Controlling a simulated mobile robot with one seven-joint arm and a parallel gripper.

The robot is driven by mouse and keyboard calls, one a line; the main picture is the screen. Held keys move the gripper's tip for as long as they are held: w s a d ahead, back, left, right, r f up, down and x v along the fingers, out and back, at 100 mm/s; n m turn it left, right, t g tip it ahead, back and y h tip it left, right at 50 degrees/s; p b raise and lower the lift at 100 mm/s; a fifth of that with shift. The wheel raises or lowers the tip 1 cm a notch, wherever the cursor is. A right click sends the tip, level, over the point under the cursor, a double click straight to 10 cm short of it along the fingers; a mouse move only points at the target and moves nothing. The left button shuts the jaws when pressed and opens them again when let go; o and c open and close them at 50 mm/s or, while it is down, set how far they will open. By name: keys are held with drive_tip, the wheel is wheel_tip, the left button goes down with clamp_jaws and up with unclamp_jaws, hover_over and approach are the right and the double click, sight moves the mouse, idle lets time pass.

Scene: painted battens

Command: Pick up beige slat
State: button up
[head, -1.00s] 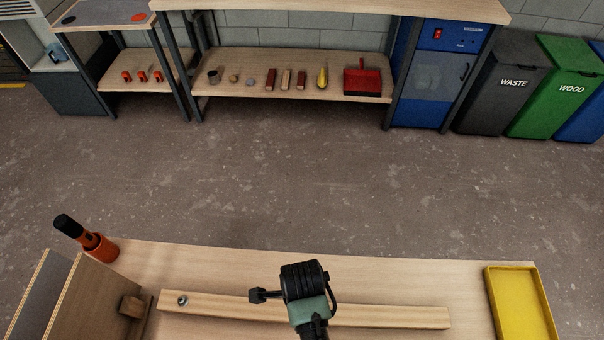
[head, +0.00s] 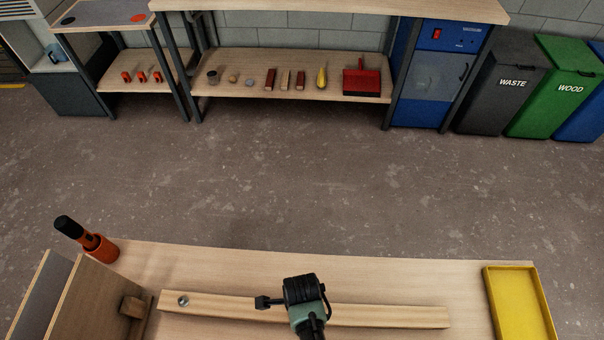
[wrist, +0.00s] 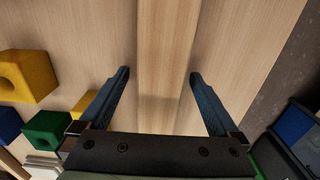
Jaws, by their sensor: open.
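The beige slat (head: 400,317) is a long pale wooden batten lying flat along the bench, with a round metal piece on its left end. In the wrist view the slat (wrist: 167,35) runs up the picture between my blue fingers. My gripper (wrist: 160,74) is open, with one finger to each side of the slat and a gap on both sides. In the head view my arm and gripper (head: 303,300) cover the middle of the slat. The exact height of the fingertips over the bench is hard to tell.
A yellow tray (head: 518,305) stands at the bench's right end. An orange holder with a black-topped tool (head: 95,243) and upright wooden boards (head: 90,300) stand at the left. In the wrist view, yellow (wrist: 27,75) and green (wrist: 47,131) blocks lie to the left.

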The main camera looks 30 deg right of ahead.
drive_tip(key=shift+c, duration=0.3)
clamp_jaws()
drive_tip(key=shift+w+r, duration=0.1)
drive_tip(key=shift+r, duration=0.15)
